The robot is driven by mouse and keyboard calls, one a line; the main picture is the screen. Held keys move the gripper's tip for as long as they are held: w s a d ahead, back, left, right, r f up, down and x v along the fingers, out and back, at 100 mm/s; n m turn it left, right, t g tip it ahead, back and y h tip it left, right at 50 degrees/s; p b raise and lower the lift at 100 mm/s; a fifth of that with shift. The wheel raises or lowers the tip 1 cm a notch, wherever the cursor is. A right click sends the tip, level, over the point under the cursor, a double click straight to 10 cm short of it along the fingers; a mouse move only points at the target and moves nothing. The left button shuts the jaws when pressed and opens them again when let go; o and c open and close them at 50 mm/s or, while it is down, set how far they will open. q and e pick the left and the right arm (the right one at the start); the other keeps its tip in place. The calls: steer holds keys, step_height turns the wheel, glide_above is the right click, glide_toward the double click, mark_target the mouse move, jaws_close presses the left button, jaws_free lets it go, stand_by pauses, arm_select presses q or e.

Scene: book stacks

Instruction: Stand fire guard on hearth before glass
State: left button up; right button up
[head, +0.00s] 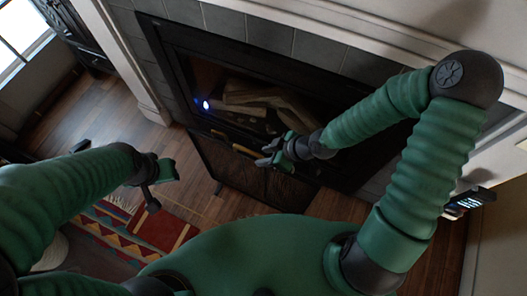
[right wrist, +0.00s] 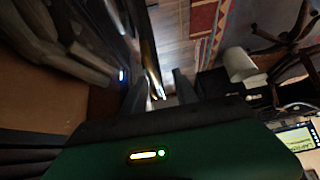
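The fire guard (head: 232,166) is a dark mesh panel with a brass-coloured top rail. It stands in front of the fireplace glass (head: 240,85), turned at an angle in the picture. My right gripper (head: 269,154) is at the guard's top rail, with its fingers apart. In the right wrist view a brass rail (right wrist: 151,62) runs between the two spread fingers (right wrist: 160,92), nearer the left one; I see no clear grip on it. My left gripper (head: 164,184) is open and empty, left of the guard and apart from it. The guard's lower part is partly hidden by my body.
Logs (head: 270,100) and a bluish light (head: 206,104) show behind the glass. A patterned rug (head: 150,228) lies on the wooden floor (head: 135,128) at left. A dark cabinet (head: 85,35) stands at upper left. A small lit device (head: 470,201) is at right.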

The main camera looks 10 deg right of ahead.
steer(key=s+d+m+g+h, duration=0.1)
steer(key=s+d+m+h, duration=0.2)
steer(key=d, duration=0.4)
steer(key=s+d+r+m+h, duration=0.2)
steer(key=d+r+m+h, duration=0.1)
steer(key=r+m, duration=0.4)
step_height(320, 180, up, 3)
steer(key=shift+s+d+r+m+g, duration=0.1)
steer(key=shift+s+d+m+g, duration=0.15)
steer(key=shift+d, duration=0.5)
steer(key=shift+a, duration=0.15)
